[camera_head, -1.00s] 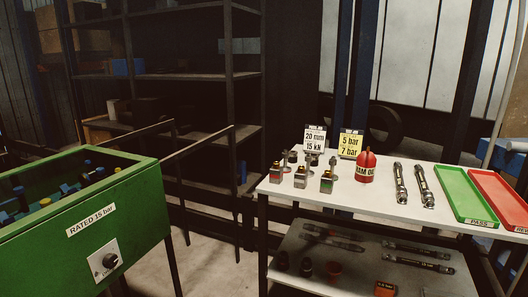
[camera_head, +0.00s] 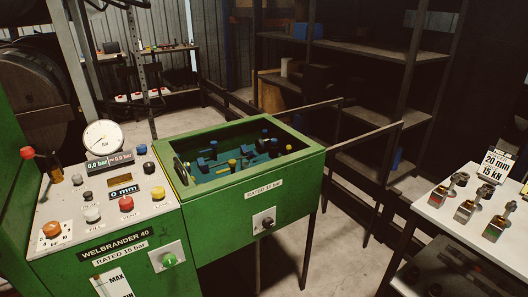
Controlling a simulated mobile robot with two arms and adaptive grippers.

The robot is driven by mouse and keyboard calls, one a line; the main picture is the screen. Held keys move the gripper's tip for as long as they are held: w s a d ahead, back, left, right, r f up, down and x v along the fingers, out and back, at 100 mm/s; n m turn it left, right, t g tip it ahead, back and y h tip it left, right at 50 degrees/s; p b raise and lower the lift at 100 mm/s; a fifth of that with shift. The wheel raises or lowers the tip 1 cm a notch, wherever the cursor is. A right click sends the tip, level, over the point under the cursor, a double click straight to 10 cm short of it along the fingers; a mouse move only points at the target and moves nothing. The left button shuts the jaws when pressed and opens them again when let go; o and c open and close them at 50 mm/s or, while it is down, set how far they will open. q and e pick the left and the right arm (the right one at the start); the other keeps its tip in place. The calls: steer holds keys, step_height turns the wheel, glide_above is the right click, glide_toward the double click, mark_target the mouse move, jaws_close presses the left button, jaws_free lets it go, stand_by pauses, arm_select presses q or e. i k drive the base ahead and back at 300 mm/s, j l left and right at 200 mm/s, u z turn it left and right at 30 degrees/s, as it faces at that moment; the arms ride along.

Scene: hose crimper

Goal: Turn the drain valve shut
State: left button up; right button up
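No part labelled as the drain valve can be read in view. A dark rotary knob on a pale plate (camera_head: 264,221) sits on the front of the green open-topped tank (camera_head: 300,190), under a "RATED 15 bar" label. A green knob on a white plate (camera_head: 169,260) sits on the front of the green machine (camera_head: 120,262) marked "WELBRANDER 40". I cannot tell which of these, if either, is the drain valve, or how each is turned. Neither of my grippers is in view.
Blue and yellow fittings lie in the tank. A white table (camera_head: 448,217) with small blocks stands right. Open floor lies between them.

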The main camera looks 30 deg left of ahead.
mark_target(267, 223)
steer(key=i+j+u, duration=0.15)
steer(key=u, duration=0.2)
steer(key=i+j+u, duration=0.25)
steer(key=u, duration=0.15)
steer(key=i+j+u, duration=0.2)
steer(key=u, duration=0.15)
